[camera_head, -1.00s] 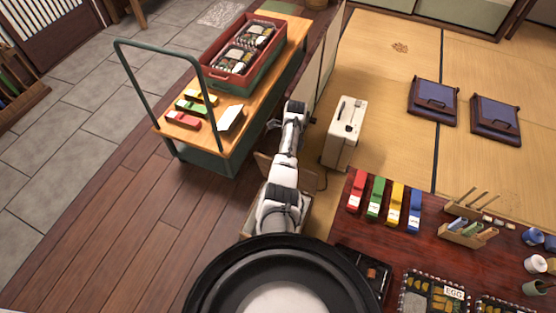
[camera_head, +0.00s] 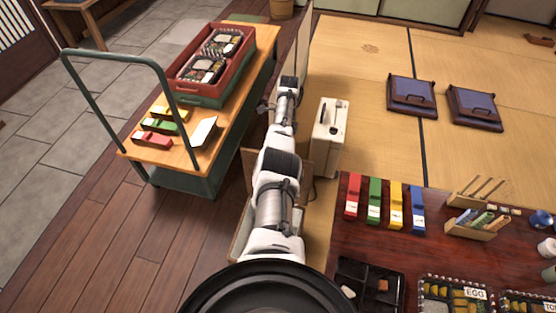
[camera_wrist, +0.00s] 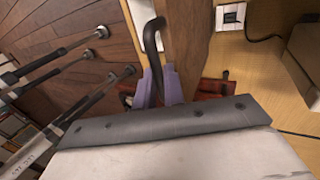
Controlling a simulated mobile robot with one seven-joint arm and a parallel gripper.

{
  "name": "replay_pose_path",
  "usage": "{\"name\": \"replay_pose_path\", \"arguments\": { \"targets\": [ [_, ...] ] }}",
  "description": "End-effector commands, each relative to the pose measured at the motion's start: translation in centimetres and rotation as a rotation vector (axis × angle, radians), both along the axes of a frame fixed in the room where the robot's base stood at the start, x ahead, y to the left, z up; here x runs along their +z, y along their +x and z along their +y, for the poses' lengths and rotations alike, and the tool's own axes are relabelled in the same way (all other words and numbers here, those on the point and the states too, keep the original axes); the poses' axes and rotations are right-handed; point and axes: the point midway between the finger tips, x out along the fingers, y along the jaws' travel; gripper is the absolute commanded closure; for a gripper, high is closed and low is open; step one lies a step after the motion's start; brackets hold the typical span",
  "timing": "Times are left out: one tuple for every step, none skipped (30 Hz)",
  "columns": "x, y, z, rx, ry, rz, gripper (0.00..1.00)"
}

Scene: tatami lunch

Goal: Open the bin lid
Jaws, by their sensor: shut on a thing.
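My gripper (camera_wrist: 158,86), with pale purple fingers in the wrist view, is shut on a dark curved handle (camera_wrist: 152,36). The handle stands beside a brown wooden panel (camera_wrist: 190,42), which looks like the bin lid seen nearly edge-on. In the head view, the brown lid (camera_head: 306,166) shows on both sides of my arm and looks tilted up. The pale bin (camera_head: 240,232) is below it, mostly hidden by my arm. The lid's exact angle and the bin's inside cannot be told.
A cream box (camera_head: 328,140) stands close right of the arm. A green-framed cart (camera_head: 222,130) with a red crate (camera_head: 183,82) stands at left. Wooden floor at lower left is clear.

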Motion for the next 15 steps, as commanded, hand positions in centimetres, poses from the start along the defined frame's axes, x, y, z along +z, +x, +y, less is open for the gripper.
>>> {"name": "replay_pose_path", "arguments": {
  "targets": [
    [-1.9, -0.2, 0.2, 0.005, 0.006, 0.017, 1.0],
    [-1.8, -0.1, 0.1, 0.005, 0.008, 0.022, 1.0],
    [-1.7, 0.1, 0.1, 0.005, 0.009, 0.026, 1.0],
    [-1.6, 0.2, 0.0, 0.006, 0.01, 0.03, 1.0],
    [-1.5, 0.2, 0.0, 0.006, 0.012, 0.034, 1.0],
    [-1.4, 0.3, -0.1, 0.007, 0.012, 0.039, 1.0],
    [-1.3, 0.4, -0.1, 0.007, 0.013, 0.042, 1.0],
    [-1.3, 0.4, -0.2, 0.007, 0.014, 0.045, 1.0],
    [-1.2, 0.5, -0.2, 0.007, 0.015, 0.048, 1.0],
    [-1.1, 0.5, -0.3, 0.008, 0.014, 0.05, 1.0],
    [-1.0, 0.6, -0.3, 0.008, 0.015, 0.051, 1.0],
    [-0.9, 0.6, -0.3, 0.008, 0.015, 0.054, 1.0],
    [-0.9, 0.6, -0.4, 0.008, 0.016, 0.056, 1.0],
    [-0.8, 0.6, -0.4, 0.009, 0.015, 0.057, 1.0],
    [-0.8, 0.6, -0.4, 0.009, 0.016, 0.059, 1.0]
  ]
}}
